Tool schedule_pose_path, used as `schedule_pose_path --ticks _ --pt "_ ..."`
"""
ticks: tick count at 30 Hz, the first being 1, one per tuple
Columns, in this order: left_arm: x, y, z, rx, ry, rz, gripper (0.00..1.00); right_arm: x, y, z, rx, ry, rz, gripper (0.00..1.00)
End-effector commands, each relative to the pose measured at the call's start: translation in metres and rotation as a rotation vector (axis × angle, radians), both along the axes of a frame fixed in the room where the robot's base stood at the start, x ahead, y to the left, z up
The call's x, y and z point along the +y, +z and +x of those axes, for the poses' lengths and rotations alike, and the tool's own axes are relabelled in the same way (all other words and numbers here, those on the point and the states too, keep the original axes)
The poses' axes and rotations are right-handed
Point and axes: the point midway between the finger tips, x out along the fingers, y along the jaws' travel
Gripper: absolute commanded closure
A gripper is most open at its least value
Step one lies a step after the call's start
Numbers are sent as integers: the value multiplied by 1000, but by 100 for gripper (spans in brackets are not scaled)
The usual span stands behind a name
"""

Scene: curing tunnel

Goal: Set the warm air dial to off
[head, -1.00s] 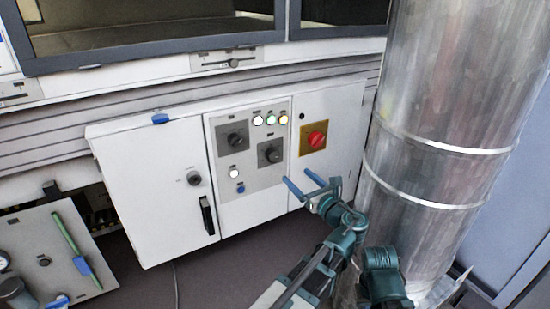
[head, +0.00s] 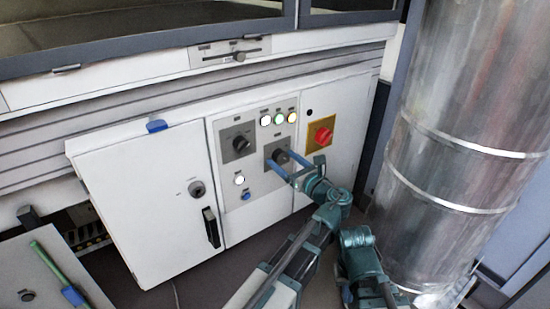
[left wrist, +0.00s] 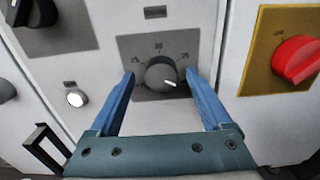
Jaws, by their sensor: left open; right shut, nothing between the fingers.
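Two black dials on grey plates sit on the white control panel, an upper left dial (head: 240,143) and a lower right dial (head: 281,157). Their labels are too small to read, so I cannot tell by text which is warm air. My left gripper (head: 279,166) is open at the lower right dial. In the left wrist view its blue fingertips (left wrist: 160,76) appear on either side of this dial (left wrist: 158,71); whether they touch it I cannot tell. My right gripper's fingers do not show.
A red rotary switch (head: 323,136) on a yellow plate sits right of the dials. A large metal duct (head: 465,130) stands at the right.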

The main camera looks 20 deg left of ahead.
Motion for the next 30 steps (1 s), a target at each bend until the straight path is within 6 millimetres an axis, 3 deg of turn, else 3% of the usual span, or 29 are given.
schedule_pose_path --ticks 5,19,30 --pt "-1 1 -2 -3 0 2 17 0 0 0 0 0 0 100" --pt "-2 1 -2 -2 0 3 100 0 0 0 0 0 0 100" --pt "-1 1 -2 -65 0 -45 100 0 0 0 0 0 0 100"
